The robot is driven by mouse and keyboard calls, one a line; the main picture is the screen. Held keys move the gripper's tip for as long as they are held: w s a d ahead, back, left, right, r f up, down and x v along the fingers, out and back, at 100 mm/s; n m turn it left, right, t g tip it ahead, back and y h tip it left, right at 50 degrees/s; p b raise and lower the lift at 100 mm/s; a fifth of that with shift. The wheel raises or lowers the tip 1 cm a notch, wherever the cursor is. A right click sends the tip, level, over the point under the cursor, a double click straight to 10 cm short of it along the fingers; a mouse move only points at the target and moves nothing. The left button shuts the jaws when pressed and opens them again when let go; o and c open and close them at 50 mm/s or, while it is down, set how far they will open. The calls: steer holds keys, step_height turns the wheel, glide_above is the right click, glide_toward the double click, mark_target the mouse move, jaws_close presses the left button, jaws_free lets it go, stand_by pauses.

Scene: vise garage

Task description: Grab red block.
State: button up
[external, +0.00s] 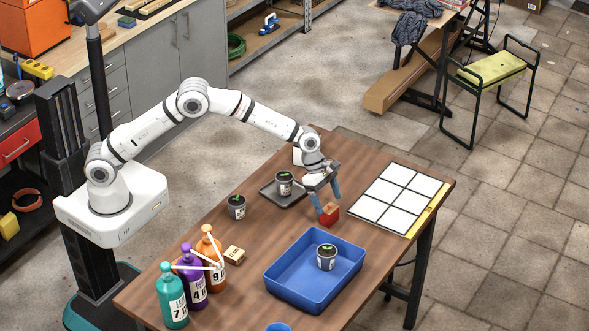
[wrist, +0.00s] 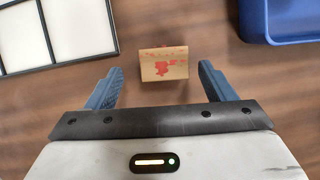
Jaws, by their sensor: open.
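The red block (external: 329,213) stands on the wooden table between the blue tray and the white grid board. In the wrist view the block (wrist: 164,66) shows a worn, wood-coloured face with red paint patches. My gripper (external: 327,202) is open, its two blue fingers pointing down close to the block. In the wrist view the fingers (wrist: 161,80) are spread wider than the block, which lies just beyond the tips and roughly centred between them.

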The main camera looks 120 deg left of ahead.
mark_target(329, 208)
steer(key=x, duration=0.4)
steer(key=p+x, duration=0.1)
steer(key=shift+w+d+f, duration=0.15)
steer(key=shift+d+f, duration=0.1)
steer(key=shift+f, duration=0.1)
steer(key=shift+c, duration=0.6)
steer(key=c, duration=0.9)
steer(key=shift+c, duration=0.2)
